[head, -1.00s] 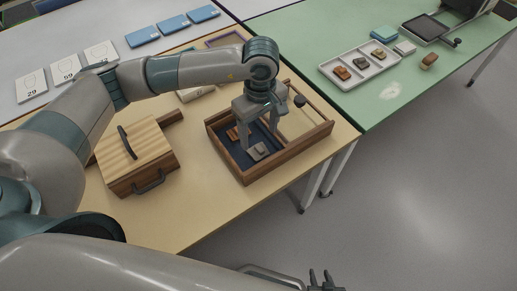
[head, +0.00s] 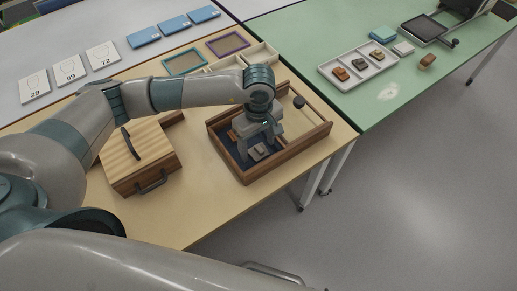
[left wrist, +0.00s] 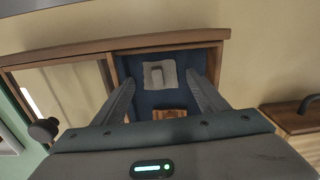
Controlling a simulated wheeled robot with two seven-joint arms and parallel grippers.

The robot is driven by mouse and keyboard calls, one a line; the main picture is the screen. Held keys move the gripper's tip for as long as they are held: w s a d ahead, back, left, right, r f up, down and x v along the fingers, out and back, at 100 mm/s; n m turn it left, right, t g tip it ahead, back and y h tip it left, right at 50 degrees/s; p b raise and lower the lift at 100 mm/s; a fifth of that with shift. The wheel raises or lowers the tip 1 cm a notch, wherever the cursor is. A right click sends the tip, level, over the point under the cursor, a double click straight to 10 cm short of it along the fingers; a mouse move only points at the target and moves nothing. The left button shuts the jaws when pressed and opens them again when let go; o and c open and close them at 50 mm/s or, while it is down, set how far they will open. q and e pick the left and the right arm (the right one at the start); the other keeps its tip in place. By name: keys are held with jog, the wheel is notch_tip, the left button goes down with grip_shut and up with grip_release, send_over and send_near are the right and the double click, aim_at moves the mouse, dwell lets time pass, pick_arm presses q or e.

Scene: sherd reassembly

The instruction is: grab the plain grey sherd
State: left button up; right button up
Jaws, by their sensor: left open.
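The plain grey sherd (head: 258,153) lies on the dark blue floor of a wooden tray (head: 286,163). In the left wrist view the sherd (left wrist: 151,79) is a pale grey squarish piece with a raised grey block on it. My left gripper (head: 257,146) is over the tray at the sherd. In the left wrist view its open fingers (left wrist: 161,84) stand one on each side of the sherd, with gaps between. Whether the fingertips reach the floor cannot be told. My right gripper is out of view.
An orange-brown sherd (left wrist: 168,113) lies in the same compartment, close to the grey one. The tray's wooden walls surround both, and a dark round knob (head: 299,102) stands at its right part. A wooden box (head: 137,158) with a dark handle stands left of the tray.

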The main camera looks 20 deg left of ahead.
pick_arm(q)
jog(key=shift+f, duration=0.15)
dwell(0.3)
jog(key=c, duration=1.2)
jog(key=shift+o, duration=0.2)
